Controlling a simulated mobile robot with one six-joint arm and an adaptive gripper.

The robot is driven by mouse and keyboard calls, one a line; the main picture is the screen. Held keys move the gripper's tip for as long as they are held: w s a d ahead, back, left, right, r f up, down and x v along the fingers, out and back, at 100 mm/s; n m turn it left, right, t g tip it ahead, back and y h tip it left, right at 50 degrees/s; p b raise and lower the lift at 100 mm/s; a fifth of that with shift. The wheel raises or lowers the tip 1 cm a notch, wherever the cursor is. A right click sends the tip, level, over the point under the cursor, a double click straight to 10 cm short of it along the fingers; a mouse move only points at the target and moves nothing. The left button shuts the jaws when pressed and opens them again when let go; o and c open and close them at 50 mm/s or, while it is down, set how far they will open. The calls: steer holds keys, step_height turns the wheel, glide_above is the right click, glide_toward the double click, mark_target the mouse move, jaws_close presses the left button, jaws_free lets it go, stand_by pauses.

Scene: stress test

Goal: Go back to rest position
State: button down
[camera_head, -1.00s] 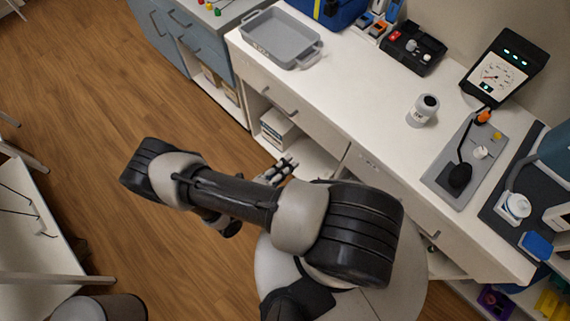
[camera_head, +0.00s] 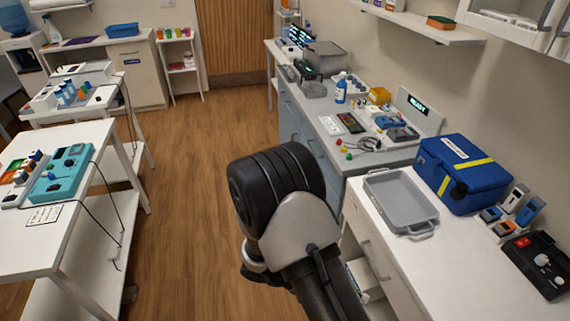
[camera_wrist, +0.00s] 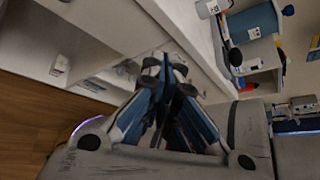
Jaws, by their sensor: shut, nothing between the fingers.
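My gripper (camera_wrist: 164,68) shows in the wrist view, with its fingertips together and nothing between them. It is in front of the white cabinet (camera_wrist: 110,18) and touches nothing that I can make out. In the head view only a dark and grey joint and link of my arm show, rising over the floor beside the counter. The gripper itself is out of that view.
The white counter (camera_head: 408,262) at right holds a grey tray (camera_head: 400,202), a blue case (camera_head: 462,172) and a black box (camera_head: 540,262). White tables (camera_head: 35,252) stand at left. Wooden floor (camera_head: 190,200) lies open between them.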

steer(key=s+a+r+m+t+y, duration=0.1)
steer(key=s+r+m+t+y, duration=0.1)
steer(key=r+m, duration=0.6)
steer(key=s+r+m+t+y, duration=0.3)
steer(key=r+m+y, duration=0.3)
steer(key=r+m, duration=0.2)
steer(key=s+a+r+m+t+y, duration=0.1)
steer(key=s+r+m+y, duration=0.3)
steer(key=r+m, duration=0.4)
steer(key=shift+a+r+m+t+y, duration=0.3)
steer(key=shift+r+t+y, duration=0.2)
steer(key=shift+r+t, duration=0.4)
steer(key=shift+s+d, duration=0.1)
steer(key=shift+d, duration=0.05)
